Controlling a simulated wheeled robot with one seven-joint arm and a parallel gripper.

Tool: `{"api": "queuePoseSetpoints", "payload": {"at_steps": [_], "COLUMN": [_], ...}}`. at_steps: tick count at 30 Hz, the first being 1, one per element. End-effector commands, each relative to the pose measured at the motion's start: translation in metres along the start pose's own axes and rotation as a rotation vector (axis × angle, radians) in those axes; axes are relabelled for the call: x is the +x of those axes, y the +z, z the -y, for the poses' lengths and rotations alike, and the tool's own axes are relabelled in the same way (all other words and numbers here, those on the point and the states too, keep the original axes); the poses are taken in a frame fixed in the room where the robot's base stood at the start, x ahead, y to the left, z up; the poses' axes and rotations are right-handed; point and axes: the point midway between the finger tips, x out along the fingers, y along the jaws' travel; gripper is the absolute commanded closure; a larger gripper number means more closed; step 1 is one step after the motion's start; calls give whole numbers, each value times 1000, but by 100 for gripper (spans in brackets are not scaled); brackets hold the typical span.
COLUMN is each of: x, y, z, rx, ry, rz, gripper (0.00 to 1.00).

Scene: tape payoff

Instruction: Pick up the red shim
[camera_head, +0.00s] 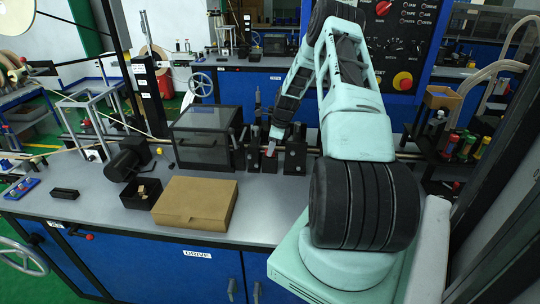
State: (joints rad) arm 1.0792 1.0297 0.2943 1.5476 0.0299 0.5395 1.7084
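My arm reaches over the bench from the right and bends down. My gripper (274,137) is at its lower end, low among black blocks (295,152) near the middle of the bench. A small red piece (270,149) shows right at the fingertips; it may be the red shim, but it is too small to be sure. I cannot tell whether the fingers are around it, touching it or just above it. The fingers are too small to show whether they are open or shut.
A dark box with a clear front (206,138) stands just left of my gripper. A cardboard box (195,203) and a small black bin (141,194) are in front of it. Bare grey bench top (265,212) lies right of the cardboard box. Colored bottles (466,148) stand at right.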

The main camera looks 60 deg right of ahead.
Motion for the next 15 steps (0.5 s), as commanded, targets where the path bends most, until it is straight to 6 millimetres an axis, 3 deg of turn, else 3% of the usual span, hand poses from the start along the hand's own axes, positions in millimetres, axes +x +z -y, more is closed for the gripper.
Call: {"api": "queuePoseSetpoints", "payload": {"at_steps": [7,8,11,15], "x": [3,3,3,3], "y": [0,0,0,0], "z": [0,0,0,0], "rx": [0,0,0,0], "ry": [-1,-1,-1,0], "rz": [1,1,0,0], "gripper": [71,73,100,100]}}
